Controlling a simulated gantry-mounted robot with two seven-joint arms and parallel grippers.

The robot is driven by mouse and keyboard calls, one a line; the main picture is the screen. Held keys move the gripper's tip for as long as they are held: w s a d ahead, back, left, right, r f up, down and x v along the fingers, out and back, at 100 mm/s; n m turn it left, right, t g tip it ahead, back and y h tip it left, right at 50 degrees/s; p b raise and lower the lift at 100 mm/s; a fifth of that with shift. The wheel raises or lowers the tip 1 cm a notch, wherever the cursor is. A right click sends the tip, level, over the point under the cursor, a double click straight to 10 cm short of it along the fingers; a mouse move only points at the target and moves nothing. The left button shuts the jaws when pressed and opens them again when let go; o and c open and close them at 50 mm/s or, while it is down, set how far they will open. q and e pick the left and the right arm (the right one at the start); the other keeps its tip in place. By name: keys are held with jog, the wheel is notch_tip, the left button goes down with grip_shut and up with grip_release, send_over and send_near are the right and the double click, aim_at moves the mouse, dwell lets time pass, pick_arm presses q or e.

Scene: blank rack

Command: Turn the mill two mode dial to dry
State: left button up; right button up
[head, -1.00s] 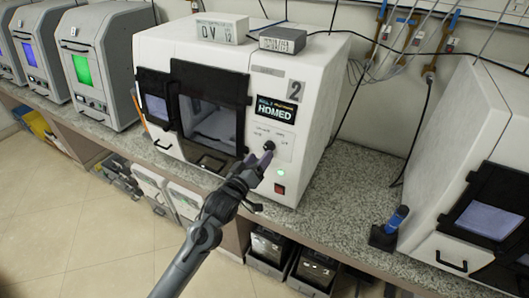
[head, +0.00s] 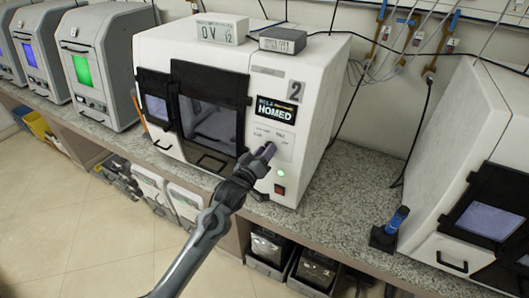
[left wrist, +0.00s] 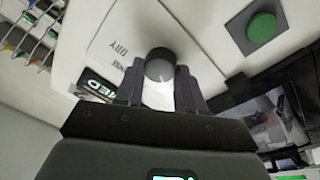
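Mill two is the white machine (head: 320,85) with a "2" plate (head: 295,91) and a screen reading HOMED (head: 275,110). Its mode dial is hidden behind my left gripper (head: 266,151) in the head view. In the left wrist view the round dark dial (left wrist: 160,64) sits between the fingertips of my left gripper (left wrist: 161,78), one finger on each side. No clear gap shows, but I cannot tell whether the fingers press on it. A DRY label (left wrist: 119,47) shows upside down beside the dial. My right gripper is not in view.
A green round light or button (left wrist: 261,27) is on the panel; a red switch (head: 280,190) sits below the dial. Two small boxes (head: 222,29) (head: 283,39) lie on top of the mill. A blue-handled tool in a dark holder (head: 384,236) stands on the counter (head: 340,200).

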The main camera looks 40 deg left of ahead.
pick_arm(q)
jog(key=shift+c, duration=1.2)
jog(key=shift+r+m+g+h+p, duration=0.1)
jog(key=shift+m+g+h+p, duration=0.3)
jog(key=shift+m+p, duration=2.95)
jog(key=shift+r+m+g+h+p, duration=0.1)
jog(key=shift+m+g+h+p, duration=0.3)
jog(key=shift+m+p, duration=3)
jog(key=shift+m+g+h+p, duration=0.35)
jog(key=shift+m+p, duration=0.6)
jog(key=shift+m, duration=4.8)
